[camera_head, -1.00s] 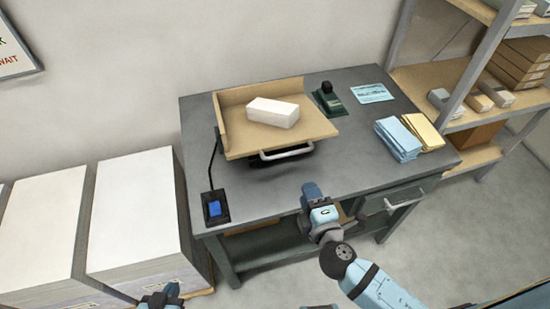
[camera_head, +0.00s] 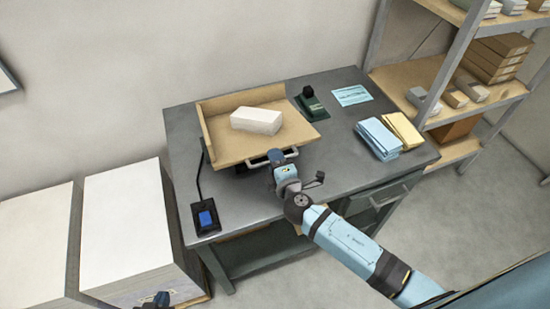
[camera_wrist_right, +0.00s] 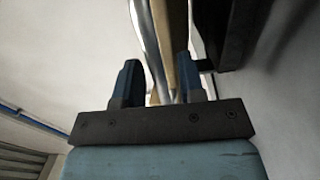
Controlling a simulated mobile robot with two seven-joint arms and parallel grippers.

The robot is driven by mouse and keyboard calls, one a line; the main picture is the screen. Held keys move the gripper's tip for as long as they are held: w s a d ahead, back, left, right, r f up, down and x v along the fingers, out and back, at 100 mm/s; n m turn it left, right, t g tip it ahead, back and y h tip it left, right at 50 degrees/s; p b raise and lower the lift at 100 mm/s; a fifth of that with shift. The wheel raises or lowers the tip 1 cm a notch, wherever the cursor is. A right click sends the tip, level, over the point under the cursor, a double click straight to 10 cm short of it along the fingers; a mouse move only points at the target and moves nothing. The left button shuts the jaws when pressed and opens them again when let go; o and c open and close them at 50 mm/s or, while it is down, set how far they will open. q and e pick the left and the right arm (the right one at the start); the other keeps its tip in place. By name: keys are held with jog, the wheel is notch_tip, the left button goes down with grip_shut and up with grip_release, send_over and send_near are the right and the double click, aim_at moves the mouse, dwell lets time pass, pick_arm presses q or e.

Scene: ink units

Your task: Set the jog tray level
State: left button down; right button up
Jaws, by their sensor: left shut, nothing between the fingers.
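The tan jog tray (camera_head: 229,148) sits raised over the grey table, with walls at its back and left. A white paper block (camera_head: 257,121) lies on it. I cannot tell its exact tilt. A silver handle (camera_head: 268,158) runs along its front edge. My right gripper (camera_head: 274,162) is at this handle. In the right wrist view its blue fingers (camera_wrist_right: 158,85) stand apart, with the silver handle (camera_wrist_right: 148,45) and a tan edge showing between and beyond them. My left gripper (camera_head: 157,300) is at the bottom left, low beside the paper stack, shut and empty.
A blue-button switch box (camera_head: 206,218) with a cable stands at the table's (camera_head: 340,150) front left. A dark green device (camera_head: 310,103), a blue card (camera_head: 352,95) and blue and yellow pads (camera_head: 378,139) lie to the right. Tall paper stacks (camera_head: 125,225) stand left; shelves (camera_head: 440,75) stand right.

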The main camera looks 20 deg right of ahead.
jog(key=shift+w, duration=0.1)
